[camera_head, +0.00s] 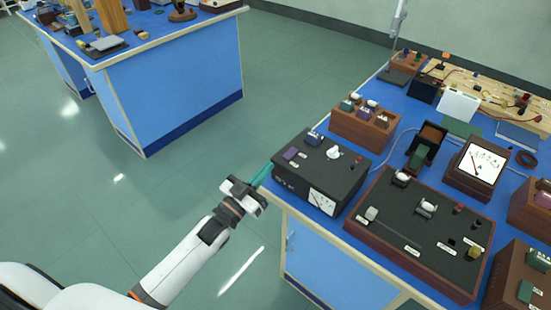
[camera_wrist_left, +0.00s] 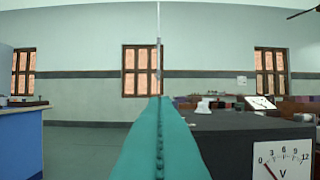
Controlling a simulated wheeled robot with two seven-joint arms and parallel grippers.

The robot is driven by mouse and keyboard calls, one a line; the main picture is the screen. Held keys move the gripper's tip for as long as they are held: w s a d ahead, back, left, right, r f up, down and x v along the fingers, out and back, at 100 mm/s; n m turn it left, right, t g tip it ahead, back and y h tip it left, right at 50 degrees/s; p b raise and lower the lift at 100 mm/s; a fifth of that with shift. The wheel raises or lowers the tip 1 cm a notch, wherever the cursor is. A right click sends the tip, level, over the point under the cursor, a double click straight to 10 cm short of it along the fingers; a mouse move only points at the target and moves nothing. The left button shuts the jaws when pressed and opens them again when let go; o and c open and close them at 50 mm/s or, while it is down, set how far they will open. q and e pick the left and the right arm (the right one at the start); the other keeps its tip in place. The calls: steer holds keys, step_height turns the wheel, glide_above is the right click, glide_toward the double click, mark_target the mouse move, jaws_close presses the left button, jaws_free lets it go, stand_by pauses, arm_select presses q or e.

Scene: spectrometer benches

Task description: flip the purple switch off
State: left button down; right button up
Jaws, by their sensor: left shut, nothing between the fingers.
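A black instrument box (camera_head: 325,175) stands at the near left corner of the blue-topped bench. A purple switch (camera_head: 291,154) is on the left part of its top, with a blue switch (camera_head: 313,138) behind it and a white knob (camera_head: 334,153) to its right. My left gripper (camera_head: 263,175) is shut and empty, its teal fingers just left of the box near the purple switch. I cannot tell whether they touch the box. In the left wrist view the shut fingers (camera_wrist_left: 160,125) point forward, and the box (camera_wrist_left: 240,125) stands to their right. The purple switch is not discernible there.
A wooden box with several switches (camera_head: 366,124) stands behind the black box. A large dark panel with knobs (camera_head: 420,235) lies to its right. A meter (camera_head: 480,163) stands farther back. Green floor separates this bench from another blue bench (camera_head: 175,85).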

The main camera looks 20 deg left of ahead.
arm_select(q)
steer(key=v, duration=0.3)
steer(key=shift+f, duration=0.25)
steer(key=s+a+f+n+g+y, duration=0.1)
steer(key=s+f+g+y, duration=0.15)
steer(key=f, duration=0.85)
steer(key=s+a+f+g+y, duration=0.1)
steer(key=s+f+g, duration=0.25)
steer(key=f, duration=0.75)
steer(key=s+a+f+n+g+y, duration=0.1)
steer(key=s+a+f+g+y, duration=0.2)
steer(key=f, duration=0.7)
steer(key=s+d+f+g, duration=0.1)
steer(key=s+f+g, duration=0.2)
steer(key=s+f, duration=0.3)
steer(key=s+d+f+g, duration=0.1)
steer(key=s+f+g, duration=0.2)
steer(key=s, duration=1.2)
steer(key=s+d+f+g, duration=0.1)
steer(key=s+f+g, duration=0.3)
steer(key=s+f, duration=0.5)
steer(key=s, duration=0.2)
steer(key=shift+s+y, duration=0.3)
steer(key=shift+y, duration=0.05)
steer(key=shift+f, duration=0.15)
